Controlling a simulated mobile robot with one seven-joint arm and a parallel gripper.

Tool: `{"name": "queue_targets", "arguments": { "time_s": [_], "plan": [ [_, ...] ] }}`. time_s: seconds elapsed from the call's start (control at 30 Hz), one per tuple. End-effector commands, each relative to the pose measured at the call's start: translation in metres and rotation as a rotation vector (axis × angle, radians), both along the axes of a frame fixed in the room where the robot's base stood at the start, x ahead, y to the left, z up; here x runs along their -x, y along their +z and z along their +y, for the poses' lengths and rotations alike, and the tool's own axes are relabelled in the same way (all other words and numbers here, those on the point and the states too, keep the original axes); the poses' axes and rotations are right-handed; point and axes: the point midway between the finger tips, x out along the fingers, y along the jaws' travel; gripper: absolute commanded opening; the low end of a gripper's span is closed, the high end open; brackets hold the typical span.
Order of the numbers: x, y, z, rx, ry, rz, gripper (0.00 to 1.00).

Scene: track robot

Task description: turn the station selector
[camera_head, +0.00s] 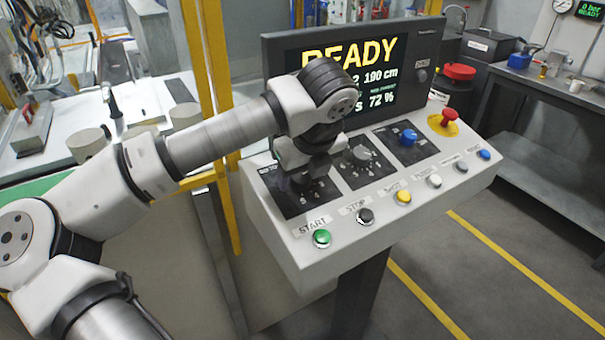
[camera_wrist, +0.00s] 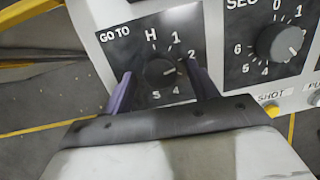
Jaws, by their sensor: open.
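The station selector (camera_wrist: 160,73) is a dark round knob on a black plate marked GO TO, with H and numbers around it. A small pale mark on it points right, toward about the 2, though the exact position is hard to tell. My gripper (camera_wrist: 160,70) is open, with one purple-grey finger on each side of the knob. The fingers appear apart from the knob; their depth relative to it is unclear. In the head view my gripper (camera_head: 306,172) is over the left black plate (camera_head: 285,203) of the console and hides the knob.
A grey knob (camera_head: 361,154) marked SEC (camera_wrist: 280,43) in the wrist view is just right. A blue knob (camera_head: 408,138) and red emergency stop (camera_head: 449,119) are farther right. Several buttons, including green START (camera_head: 322,238), line the front. A screen (camera_head: 385,75) reading READY stands behind.

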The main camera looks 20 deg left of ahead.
Motion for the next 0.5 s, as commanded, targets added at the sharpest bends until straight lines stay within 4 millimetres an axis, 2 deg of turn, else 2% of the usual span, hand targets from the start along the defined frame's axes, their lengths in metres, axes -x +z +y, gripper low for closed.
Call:
{"name": "queue_targets", "arguments": {
  "time_s": [0.17, 0.2, 0.5],
  "plan": [
    [-0.0002, 0.0001, -0.0001, 0.000, 0.000, 0.000, 0.59],
    [-0.0002, 0.0002, -0.0001, 0.001, 0.000, -0.001, 0.56],
    [0.0000, 0.0004, -0.0002, 0.001, 0.000, -0.001, 0.17]
  ]
}}
